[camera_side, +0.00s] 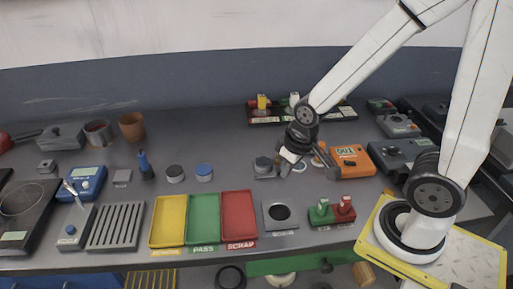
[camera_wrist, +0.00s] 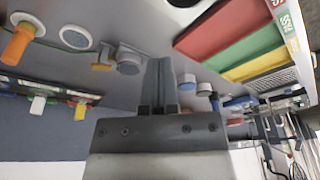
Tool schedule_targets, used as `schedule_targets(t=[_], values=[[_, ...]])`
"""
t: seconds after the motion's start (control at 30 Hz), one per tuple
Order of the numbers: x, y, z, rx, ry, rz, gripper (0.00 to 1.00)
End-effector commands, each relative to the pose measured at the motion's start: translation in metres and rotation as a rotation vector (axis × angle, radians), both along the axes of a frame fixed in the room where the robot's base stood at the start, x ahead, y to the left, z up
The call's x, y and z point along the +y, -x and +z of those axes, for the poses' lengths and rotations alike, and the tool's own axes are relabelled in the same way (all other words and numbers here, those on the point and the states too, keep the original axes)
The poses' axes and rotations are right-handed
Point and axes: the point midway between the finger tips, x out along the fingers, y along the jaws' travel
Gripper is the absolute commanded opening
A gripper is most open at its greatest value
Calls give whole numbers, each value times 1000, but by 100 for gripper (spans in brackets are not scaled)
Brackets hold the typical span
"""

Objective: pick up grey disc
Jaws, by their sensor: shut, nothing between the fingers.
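My gripper (camera_side: 290,156) hangs over the middle-right of the bench, left of an orange box. In the wrist view its fingers (camera_wrist: 160,72) are together with nothing between them. I cannot tell for certain which one is the grey disc. In the side view my gripper partly hides this area.
An orange box (camera_side: 352,160) stands to the right. A rack (camera_side: 262,120) with coloured pieces stands behind. Yellow, green and red trays (camera_side: 238,212) and a plate with a dark hole (camera_side: 280,229) lie in front.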

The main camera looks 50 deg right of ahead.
Motion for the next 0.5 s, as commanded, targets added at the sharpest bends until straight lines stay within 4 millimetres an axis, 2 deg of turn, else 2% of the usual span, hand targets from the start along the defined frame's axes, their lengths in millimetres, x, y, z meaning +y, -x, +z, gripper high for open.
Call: schedule_targets(t=[0.17, 0.2, 0.5], values=[[0, 0, 0, 0, 0, 0, 0], [0, 0, 0, 0, 0, 0, 6], [0, 0, 0, 1, 0, 0, 100]])
